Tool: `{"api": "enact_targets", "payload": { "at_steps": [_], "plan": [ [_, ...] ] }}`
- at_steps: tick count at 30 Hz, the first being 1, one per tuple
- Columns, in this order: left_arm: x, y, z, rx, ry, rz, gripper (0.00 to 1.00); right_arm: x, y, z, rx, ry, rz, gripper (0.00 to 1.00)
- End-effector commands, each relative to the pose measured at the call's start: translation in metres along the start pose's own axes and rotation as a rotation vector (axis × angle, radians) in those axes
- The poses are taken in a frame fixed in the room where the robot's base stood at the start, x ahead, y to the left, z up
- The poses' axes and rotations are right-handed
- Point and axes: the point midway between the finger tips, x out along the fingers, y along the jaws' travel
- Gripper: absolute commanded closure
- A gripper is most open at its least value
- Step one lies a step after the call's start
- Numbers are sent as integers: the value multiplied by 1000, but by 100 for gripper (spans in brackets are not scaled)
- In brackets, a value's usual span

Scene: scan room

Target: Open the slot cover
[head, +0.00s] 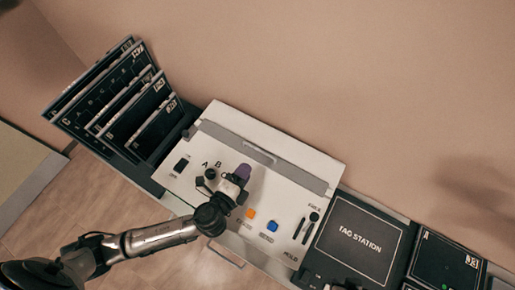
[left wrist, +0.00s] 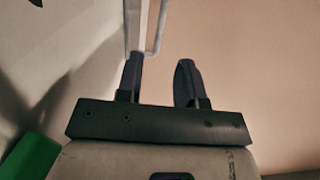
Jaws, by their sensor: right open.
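A white console (head: 185,185) stands against the wall. A long grey strip (head: 285,170) runs along its back edge; it seems to be the slot cover and lies flat. My left gripper (head: 243,172) is over the middle of the console, in front of the strip, and hides part of the panel. In the left wrist view its two dark fingers (left wrist: 158,80) are apart with nothing held. A pale edge with a thin bent grey rod (left wrist: 157,40) shows beyond the fingers; contact cannot be told.
An orange button (head: 250,213) and a blue button (head: 272,226) are right of my left gripper. A dark rack of panels (head: 120,95) stands at the left, a tag station pad (head: 357,240) at the right. A green thing (left wrist: 32,158) shows in the left wrist view.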

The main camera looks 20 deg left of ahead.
Motion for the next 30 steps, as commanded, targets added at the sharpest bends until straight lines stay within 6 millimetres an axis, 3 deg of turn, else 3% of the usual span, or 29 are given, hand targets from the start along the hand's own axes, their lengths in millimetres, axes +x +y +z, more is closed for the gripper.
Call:
{"api": "enact_targets", "payload": {
  "at_steps": [6,15,21,30],
  "plan": [
    [43,-1,0,0,-3,-1,66,-3,0,-1,1,0,-1,57],
    [85,0,0,-1,-2,1,66,-3,-3,-1,8,1,-7,57],
    [98,0,1,-2,-2,2,66,-3,-4,-2,11,1,-10,57],
    [102,1,0,-2,-1,3,66,-3,-4,-2,10,1,-10,57]
  ]
}}
